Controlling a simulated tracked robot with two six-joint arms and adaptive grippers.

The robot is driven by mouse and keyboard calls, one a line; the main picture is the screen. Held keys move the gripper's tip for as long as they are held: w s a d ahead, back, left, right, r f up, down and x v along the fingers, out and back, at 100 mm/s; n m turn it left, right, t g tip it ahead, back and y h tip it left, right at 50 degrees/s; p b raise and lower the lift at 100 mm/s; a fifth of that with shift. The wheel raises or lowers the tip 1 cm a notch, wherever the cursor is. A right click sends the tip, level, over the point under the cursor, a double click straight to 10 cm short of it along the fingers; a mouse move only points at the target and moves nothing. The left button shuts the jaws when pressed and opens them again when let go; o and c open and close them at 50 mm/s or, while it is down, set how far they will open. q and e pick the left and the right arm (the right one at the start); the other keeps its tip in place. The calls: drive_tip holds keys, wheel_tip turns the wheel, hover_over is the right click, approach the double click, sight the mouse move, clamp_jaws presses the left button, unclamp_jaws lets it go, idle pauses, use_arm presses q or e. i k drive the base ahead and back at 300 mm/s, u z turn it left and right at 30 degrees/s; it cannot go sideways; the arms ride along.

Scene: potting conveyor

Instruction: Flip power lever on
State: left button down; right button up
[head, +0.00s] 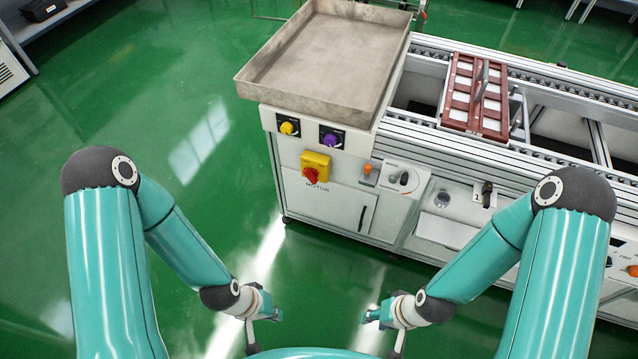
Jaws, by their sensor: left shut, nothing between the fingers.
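A yellow switch box with a red knob (312,174) sits on the front of the white cabinet (330,203), above the word "MOTOR". To its right is a grey panel with a dark rotary handle (404,178) and an orange button (370,168). Further right, a small black lever (487,188) stands on a light plate. I cannot tell which of these is the power lever. My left gripper (278,316) is shut and empty, low in front of the cabinet and apart from it. My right gripper (367,318) is also low and away from the controls; its fingers are too small to judge.
A metal tray (270,88) tops the cabinet, above a yellow knob (288,128) and a purple knob (331,139). The conveyor (560,95) runs right and carries a reddish-brown frame (460,85). Green floor (190,230) is clear left of the cabinet.

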sight(311, 174)
drive_tip(key=u, duration=0.3)
drive_tip(key=i, duration=0.85)
drive_tip(key=u, duration=1.9)
drive_tip(key=i, duration=0.1)
drive_tip(key=z, duration=3.2)
drive_tip(key=k, duration=0.55)
drive_tip(key=z, duration=0.1)
drive_tip(key=i, duration=0.5)
